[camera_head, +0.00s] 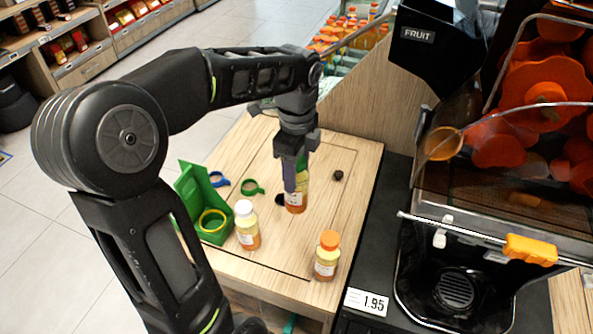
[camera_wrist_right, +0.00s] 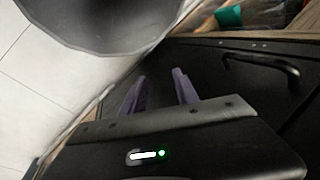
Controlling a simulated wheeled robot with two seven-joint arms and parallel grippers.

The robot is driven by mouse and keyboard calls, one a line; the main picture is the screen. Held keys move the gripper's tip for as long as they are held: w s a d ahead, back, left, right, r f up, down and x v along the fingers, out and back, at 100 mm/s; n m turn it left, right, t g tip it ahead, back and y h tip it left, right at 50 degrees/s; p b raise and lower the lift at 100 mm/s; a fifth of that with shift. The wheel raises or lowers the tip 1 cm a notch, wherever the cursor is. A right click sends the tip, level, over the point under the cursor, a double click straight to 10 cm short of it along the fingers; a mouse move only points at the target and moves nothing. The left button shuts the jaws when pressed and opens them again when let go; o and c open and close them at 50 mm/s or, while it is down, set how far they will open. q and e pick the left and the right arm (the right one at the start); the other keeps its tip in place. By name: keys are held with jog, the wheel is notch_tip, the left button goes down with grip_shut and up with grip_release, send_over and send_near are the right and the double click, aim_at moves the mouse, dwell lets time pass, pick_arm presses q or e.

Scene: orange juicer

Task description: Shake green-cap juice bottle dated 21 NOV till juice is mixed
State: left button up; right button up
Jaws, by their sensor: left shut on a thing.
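The green-cap juice bottle (camera_head: 297,201) is in the head view, near the middle of the wooden counter. It has orange juice at the bottom and a pale label, with no readable date. My left gripper (camera_head: 296,178) points down and is shut on it, hiding much of its upper part. I cannot tell whether the bottle touches the counter. A white-cap bottle (camera_head: 248,232) and an orange-cap bottle (camera_head: 326,262) stand upright nearer the front. My right gripper (camera_wrist_right: 160,88) shows only in the right wrist view, its purple fingers apart and nothing between them.
A green holder (camera_head: 190,191) with a yellow ring stands at the counter's left. Blue and green rings (camera_head: 252,187) lie beside it. A small dark object (camera_head: 337,175) lies right of the held bottle. The juicer (camera_head: 455,285) stands at the right.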

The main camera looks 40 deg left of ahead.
pick_arm(q)
jog(key=shift+r+p, duration=0.9)
jog(key=shift+r, duration=0.65)
notch_tip(320, 180, up, 4)
jog(key=p, duration=0.3)
jog(key=shift+f, duration=0.45)
jog(key=shift+f+b, duration=1.2)
jog(key=shift+f, duration=0.5)
jog(key=shift+r, duration=0.1)
